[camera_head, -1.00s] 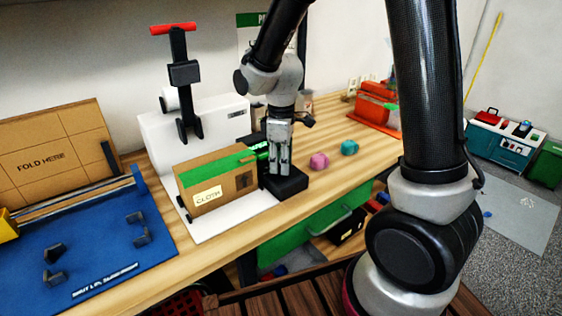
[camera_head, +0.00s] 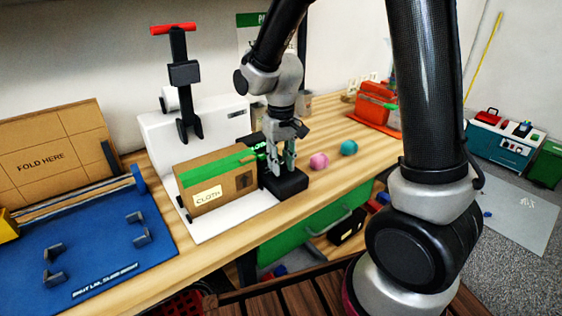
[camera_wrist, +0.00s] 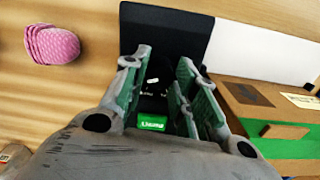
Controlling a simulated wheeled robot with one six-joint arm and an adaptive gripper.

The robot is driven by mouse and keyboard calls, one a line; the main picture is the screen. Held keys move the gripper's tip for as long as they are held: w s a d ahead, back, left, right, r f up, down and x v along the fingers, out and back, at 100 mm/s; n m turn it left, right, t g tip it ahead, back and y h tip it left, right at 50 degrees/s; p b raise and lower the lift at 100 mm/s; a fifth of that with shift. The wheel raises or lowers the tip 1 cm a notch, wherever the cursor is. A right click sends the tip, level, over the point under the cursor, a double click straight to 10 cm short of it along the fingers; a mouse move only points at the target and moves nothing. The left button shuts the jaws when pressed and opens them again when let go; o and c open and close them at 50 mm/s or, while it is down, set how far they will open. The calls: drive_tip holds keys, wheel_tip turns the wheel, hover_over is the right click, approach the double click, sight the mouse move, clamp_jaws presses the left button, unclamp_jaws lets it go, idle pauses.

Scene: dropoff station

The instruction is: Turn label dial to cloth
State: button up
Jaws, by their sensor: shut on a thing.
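The label dial unit (camera_head: 286,186) is a black block on the bench, just right of the cardboard box (camera_head: 228,182). My gripper (camera_head: 284,168) points down over this block. In the wrist view, my gripper (camera_wrist: 163,85) has its fingers on both sides of the small black label dial (camera_wrist: 152,92) and is shut on it. The dial carries a white mark, and its fingers partly hide its sides. A lit green label (camera_wrist: 153,122) shows below the dial; its word is too small to read surely. The box carries a white tag (camera_head: 208,196) reading CLOTH.
A white machine with a red-handled press (camera_head: 178,85) stands behind the box. A pink item (camera_head: 319,161) and a teal item (camera_head: 349,148) lie to the right. A blue folding board (camera_head: 95,245) lies at the left. Orange bins (camera_head: 375,105) stand farther back.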

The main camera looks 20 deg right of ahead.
sight(281, 164)
drive_tip(key=shift+m, duration=0.6)
drive_tip(key=o, duration=1.1)
drive_tip(key=shift+c, duration=0.2)
wheel_tip(281, 164, up, 12)
